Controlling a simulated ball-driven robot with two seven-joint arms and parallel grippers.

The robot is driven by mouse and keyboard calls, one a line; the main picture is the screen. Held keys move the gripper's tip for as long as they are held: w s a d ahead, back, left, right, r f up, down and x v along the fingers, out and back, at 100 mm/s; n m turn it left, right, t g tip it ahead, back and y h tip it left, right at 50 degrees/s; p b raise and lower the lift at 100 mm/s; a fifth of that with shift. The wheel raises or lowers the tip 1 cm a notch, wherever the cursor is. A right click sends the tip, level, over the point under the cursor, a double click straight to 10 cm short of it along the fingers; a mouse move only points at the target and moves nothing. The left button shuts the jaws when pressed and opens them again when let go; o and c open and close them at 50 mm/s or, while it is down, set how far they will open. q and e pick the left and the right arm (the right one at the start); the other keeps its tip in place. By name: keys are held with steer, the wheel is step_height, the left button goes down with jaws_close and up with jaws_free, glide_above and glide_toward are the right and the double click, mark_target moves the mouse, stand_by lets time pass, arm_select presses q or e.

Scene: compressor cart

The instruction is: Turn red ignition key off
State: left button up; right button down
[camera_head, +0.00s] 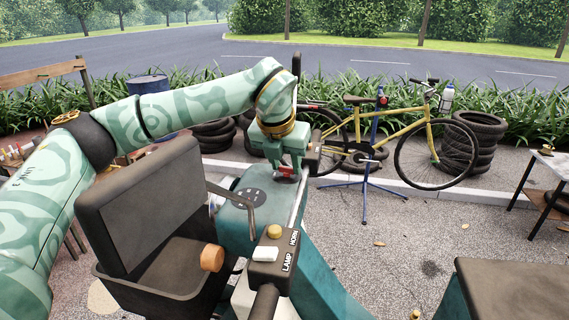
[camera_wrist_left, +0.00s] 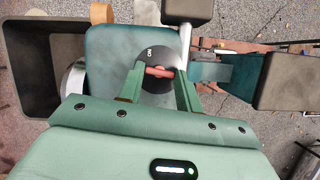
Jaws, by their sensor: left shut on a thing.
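The red ignition key (camera_wrist_left: 159,72) sits on a black round dial plate (camera_wrist_left: 152,55) with white lettering on the teal cart panel. In the left wrist view my left gripper (camera_wrist_left: 160,74) has its two green fingers on either side of the key, shut on it. In the head view the key (camera_head: 286,170) shows as a small red bit below my left gripper (camera_head: 287,168), partly hidden by the fingers. My right gripper is not in view.
A handle block marked LAMP and HORN (camera_head: 275,262) is in front. A yellow bicycle (camera_head: 400,130) on a blue stand and stacked tyres (camera_head: 470,143) are behind.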

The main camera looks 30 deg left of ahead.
arm_select(q)
steer(key=shift+n+y, duration=0.4)
steer(key=shift+n, duration=0.4)
steer(key=shift+r, duration=0.1)
steer(key=o, duration=1)
steer(key=v, duration=1.6)
steer(key=shift+d+r+b, duration=0.1)
steer(key=shift+b, duration=0.3)
